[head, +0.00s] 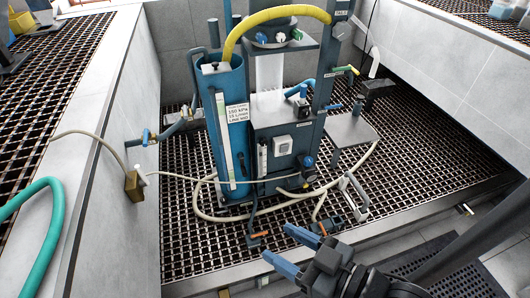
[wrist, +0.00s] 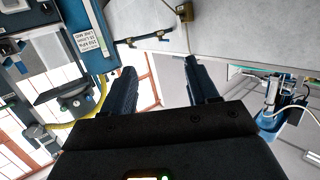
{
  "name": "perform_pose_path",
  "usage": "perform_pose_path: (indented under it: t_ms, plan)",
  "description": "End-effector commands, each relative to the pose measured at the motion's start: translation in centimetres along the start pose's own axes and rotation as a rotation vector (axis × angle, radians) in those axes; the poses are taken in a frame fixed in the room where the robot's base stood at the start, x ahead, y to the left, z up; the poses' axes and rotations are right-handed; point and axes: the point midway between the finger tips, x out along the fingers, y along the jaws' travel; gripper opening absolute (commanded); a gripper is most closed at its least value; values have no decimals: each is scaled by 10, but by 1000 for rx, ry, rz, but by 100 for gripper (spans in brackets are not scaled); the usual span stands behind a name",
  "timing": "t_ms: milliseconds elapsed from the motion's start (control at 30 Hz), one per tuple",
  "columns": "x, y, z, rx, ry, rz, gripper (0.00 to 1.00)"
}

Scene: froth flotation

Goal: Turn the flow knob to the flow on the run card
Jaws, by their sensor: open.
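The run card is a white label (head: 237,112) with black print on the front of the tall blue column (head: 228,165). It also shows at the upper left of the wrist view (wrist: 89,41). It has lines for KPA, L/MIN and LINE MID, but its digits are too small to read surely. A small blue knob (head: 308,161) sits low on the right of the grey-blue stand; I cannot tell for sure that it is the flow knob. My gripper (head: 276,242) is open and empty, in front of the stand and apart from it. It also shows in the wrist view (wrist: 158,68).
A clear flow tube (head: 262,157) stands beside a white box (head: 283,145) on the stand. A yellow hose (head: 270,15) arches over the top. Cream hoses (head: 215,212) loop around the base. A grey side plate (head: 351,130) juts right. Dark grating lies around the stand.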

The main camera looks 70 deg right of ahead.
Motion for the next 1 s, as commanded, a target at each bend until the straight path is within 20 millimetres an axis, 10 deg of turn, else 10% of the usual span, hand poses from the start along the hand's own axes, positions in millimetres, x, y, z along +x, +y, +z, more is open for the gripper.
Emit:
perform_pose_path:
  t_ms: [300, 600, 800, 1000]
  plan:
    - [129, 75, 82, 70, 100, 260, 59]
    - [228, 197, 115, 105, 185, 487, 59]
    - [257, 265, 117, 111, 218, 585, 59]
    - [266, 288, 114, 112, 228, 613, 59]
